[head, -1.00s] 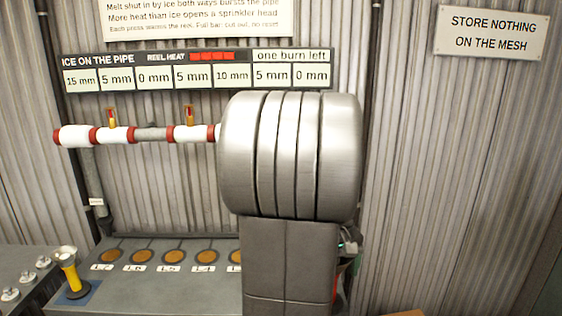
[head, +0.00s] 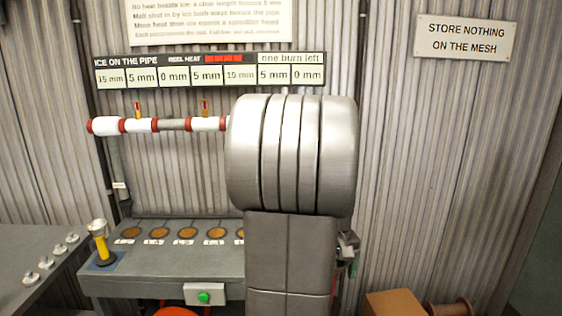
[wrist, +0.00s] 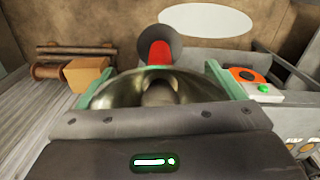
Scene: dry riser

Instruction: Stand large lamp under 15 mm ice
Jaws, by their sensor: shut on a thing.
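My gripper (wrist: 160,84) is shut on the large lamp, whose shiny metal reflector (wrist: 120,92) sits between the green fingers in the wrist view. A red body (wrist: 159,54) and dark round base show beyond the reflector. In the head view my gripper (head: 347,246) is mostly hidden behind my arm, right of the bench. The 15 mm readout (head: 110,78) is leftmost on the ice board. The pipe's leftmost thick white ice sleeve (head: 105,126) lies below it. The leftmost brown disc (head: 131,232) on the bench is empty.
A yellow lamp (head: 101,246) stands on a blue pad at the bench's left end. Brown discs line the bench (head: 180,262); my arm hides the right ones. A green button box (head: 204,294) is on the bench front. A cardboard box (head: 393,303) and a spool (head: 449,307) lie right.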

